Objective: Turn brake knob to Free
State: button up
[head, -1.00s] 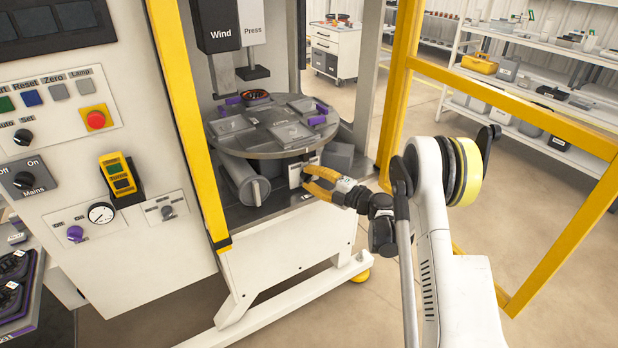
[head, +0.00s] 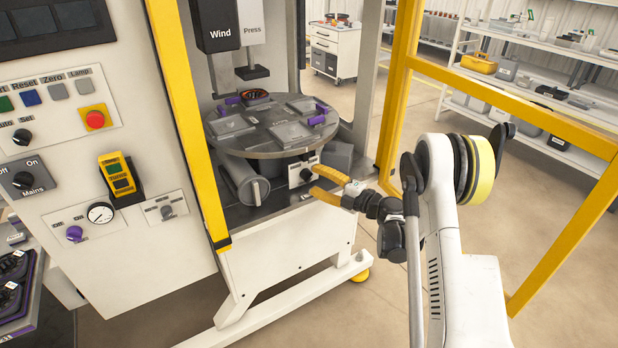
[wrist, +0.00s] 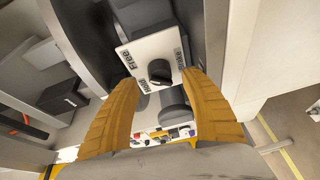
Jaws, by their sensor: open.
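The brake knob (wrist: 158,71) is a black rotary knob on a white plate (wrist: 146,49) in the wrist view. The knob also shows in the head view (head: 306,174), below the round turntable. My gripper (wrist: 162,79) has two yellow fingers, spread wide and empty. In the wrist view the fingertips stand on either side of the knob's line.
The turntable (head: 240,146) with grey blocks and purple clamps is above the plate. A grey cylinder (head: 243,180) lies to the left of the plate. A yellow door frame (head: 510,93) stands open at right. The floor (head: 480,232) there is clear.

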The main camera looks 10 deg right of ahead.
jog(key=v, duration=0.9)
jog(key=shift+a, duration=0.1)
jog(key=w+d+r+m+t+h, duration=0.1)
jog(key=w+r+m+t+h, duration=0.15)
jog(key=r, duration=0.65)
jog(key=w+d+r+m+t+h, duration=0.1)
jog(key=r+m+t+h, duration=0.2)
jog(key=r, duration=0.6)
jog(key=s+d+r+m+h, duration=0.3)
jog(key=s+r+m+h, duration=0.2)
jog(key=r+m+h, duration=0.55)
jog(key=s+a+f+m+g+y, duration=0.1)
jog(key=s+a+f+g, duration=0.3)
jog(key=s, duration=0.6)
jog(key=s+a+f+m+g+y, duration=0.2)
jog(key=s+a+f+m+g, duration=0.2)
jog(key=s, duration=0.7)
jog(key=s+a+f+m+g+y, duration=0.1)
jog(key=s+a+f+m+g, duration=0.2)
jog(key=s+f, duration=0.5)
jog(key=s+a+g, duration=0.1)
jog(key=s, duration=0.1)
jog(key=shift+s+a, duration=0.3)
jog(key=shift+a, duration=0.05)
